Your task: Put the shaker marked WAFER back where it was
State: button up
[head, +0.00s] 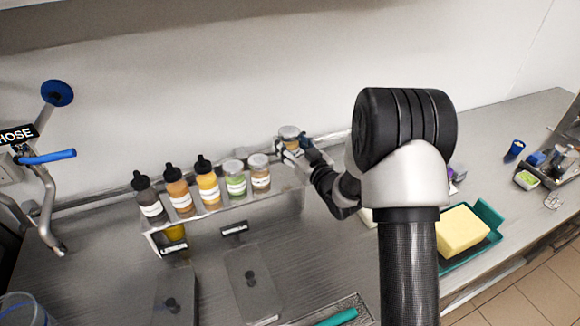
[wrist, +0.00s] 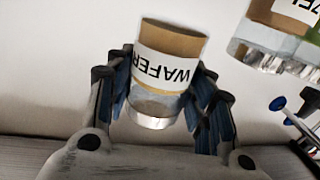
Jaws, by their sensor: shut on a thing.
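The shaker marked WAFER (wrist: 163,70) is a clear jar with brown contents and a white label, which reads upside down in the wrist view. My gripper (wrist: 158,92) is shut on it, with a blue-padded finger on each side. In the head view the held shaker (head: 289,133) has a grey lid.
A hose tap (head: 45,190) stands at left. A yellow block (head: 461,230) sits on a green tray at right.

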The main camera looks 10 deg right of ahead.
notch_tip(320, 180, down, 7)
jog(key=shift+f+b, duration=0.15)
jog(key=shift+b, duration=0.45)
jog(key=shift+f+b, duration=0.2)
jog(key=shift+b, duration=0.1)
jog(key=o, duration=1.1)
jog(key=shift+r, duration=0.15)
